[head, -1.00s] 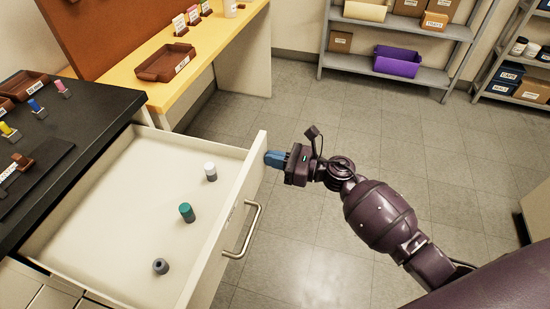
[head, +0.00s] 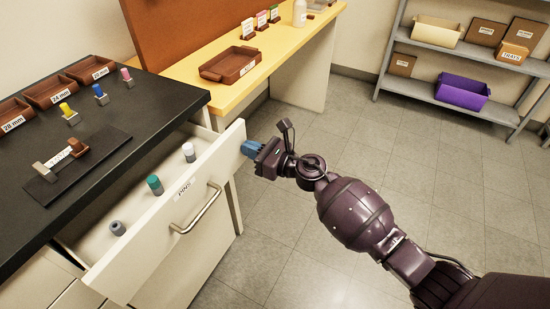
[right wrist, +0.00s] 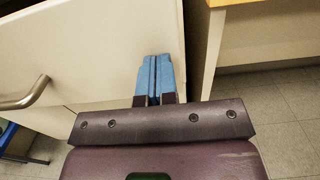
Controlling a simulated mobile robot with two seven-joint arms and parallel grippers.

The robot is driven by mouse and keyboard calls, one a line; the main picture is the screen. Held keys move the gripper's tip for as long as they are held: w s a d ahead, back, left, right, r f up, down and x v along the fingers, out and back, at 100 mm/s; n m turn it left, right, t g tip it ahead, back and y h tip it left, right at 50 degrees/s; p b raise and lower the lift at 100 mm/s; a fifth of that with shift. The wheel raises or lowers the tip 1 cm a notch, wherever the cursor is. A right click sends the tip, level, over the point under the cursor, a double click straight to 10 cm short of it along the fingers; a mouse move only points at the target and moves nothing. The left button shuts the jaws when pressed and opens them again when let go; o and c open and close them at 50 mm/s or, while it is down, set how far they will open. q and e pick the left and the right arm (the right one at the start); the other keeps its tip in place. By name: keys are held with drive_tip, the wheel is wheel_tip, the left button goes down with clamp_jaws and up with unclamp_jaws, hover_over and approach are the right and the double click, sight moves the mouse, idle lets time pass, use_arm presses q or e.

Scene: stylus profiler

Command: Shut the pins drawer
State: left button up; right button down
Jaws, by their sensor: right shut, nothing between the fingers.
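The pins drawer (head: 150,240) is white, with a metal bar handle (head: 197,210) and a label on its front. It stands partly open under the black worktop. Inside are a white-topped pin (head: 188,152), a green pin (head: 154,185) and a grey pin (head: 117,228), all upright. My right gripper (head: 247,149) is shut and empty, its blue fingertips at the far end of the drawer front, beyond the handle. In the right wrist view the shut fingers (right wrist: 153,75) are against or very close to the drawer front (right wrist: 90,50); contact is hard to tell. My left gripper is not in view.
The black worktop (head: 110,108) carries brown trays, coloured pins and a dark mat with a gauge. A yellow bench (head: 205,92) with a brown tray (head: 230,64) stands behind. Grey shelves (head: 430,85) stand at the back right. The floor (head: 400,160) between is clear.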

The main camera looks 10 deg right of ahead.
drive_tip(key=b, duration=0.2)
approach(209, 131)
drive_tip(key=a, duration=0.1)
drive_tip(key=w+a, duration=0.1)
drive_tip(key=a+f, duration=0.1)
drive_tip(key=shift+w+a, duration=0.15)
drive_tip(key=shift+w, duration=0.25)
drive_tip(key=x, duration=0.5)
drive_tip(key=shift+r+b, duration=0.1)
drive_tip(key=shift+b, duration=0.3)
drive_tip(key=shift+w+a+r, duration=0.15)
drive_tip(key=shift+w+a, duration=0.2)
drive_tip(key=shift+a, duration=0.05)
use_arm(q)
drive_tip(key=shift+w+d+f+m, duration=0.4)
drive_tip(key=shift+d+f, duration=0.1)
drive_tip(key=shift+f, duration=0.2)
use_arm(e)
drive_tip(key=shift+r, duration=0.3)
drive_tip(key=shift+r, duration=0.15)
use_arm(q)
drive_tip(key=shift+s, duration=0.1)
